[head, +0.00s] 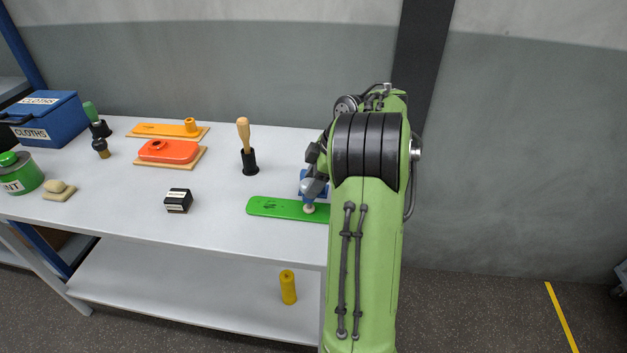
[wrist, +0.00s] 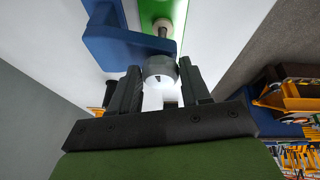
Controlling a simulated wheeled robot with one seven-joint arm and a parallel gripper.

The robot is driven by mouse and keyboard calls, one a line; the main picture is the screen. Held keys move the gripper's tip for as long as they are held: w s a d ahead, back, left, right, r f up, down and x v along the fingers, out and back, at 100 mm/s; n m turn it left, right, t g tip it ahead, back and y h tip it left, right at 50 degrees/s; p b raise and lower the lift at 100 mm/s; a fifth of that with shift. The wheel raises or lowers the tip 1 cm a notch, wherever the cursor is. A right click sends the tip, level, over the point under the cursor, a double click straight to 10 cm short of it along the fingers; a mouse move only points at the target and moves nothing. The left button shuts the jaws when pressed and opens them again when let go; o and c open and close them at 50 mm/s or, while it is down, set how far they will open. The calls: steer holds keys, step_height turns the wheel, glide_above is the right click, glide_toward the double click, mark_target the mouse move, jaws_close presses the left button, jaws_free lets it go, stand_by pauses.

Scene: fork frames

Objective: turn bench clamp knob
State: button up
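A blue bench clamp (head: 305,174) stands at the right of the bench beside a green board (head: 272,208), partly hidden by my arm in the head view. In the wrist view the clamp's blue body (wrist: 112,42) and the green board (wrist: 181,12) show at the top. The clamp's round grey-white knob (wrist: 160,68), with a dark mark, sits between the tips of my gripper (wrist: 161,76). The fingers are apart, one on each side of the knob, with little or no gap. I cannot tell whether they press on it.
The bench (head: 215,215) also holds a wooden-handled tool (head: 243,135), a black box (head: 178,201), an orange-red block (head: 168,150), a yellow-orange board (head: 155,130), a green tin (head: 20,176) and a blue cloths bin (head: 58,120). A yellow cylinder (head: 288,287) stands on the lower shelf.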

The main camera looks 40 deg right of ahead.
steer(key=c, duration=0.5)
steer(key=shift+a+m+h+b, duration=0.1)
steer(key=shift+m+h+b, duration=0.2)
steer(key=shift+m+b, duration=0.45)
steer(key=o, duration=1)
steer(key=shift+o, duration=0.2)
steer(key=p+v, duration=0.9)
steer(key=v, duration=0.6)
steer(key=shift+s+r, duration=0.3)
steer(key=shift+s, duration=0.05)
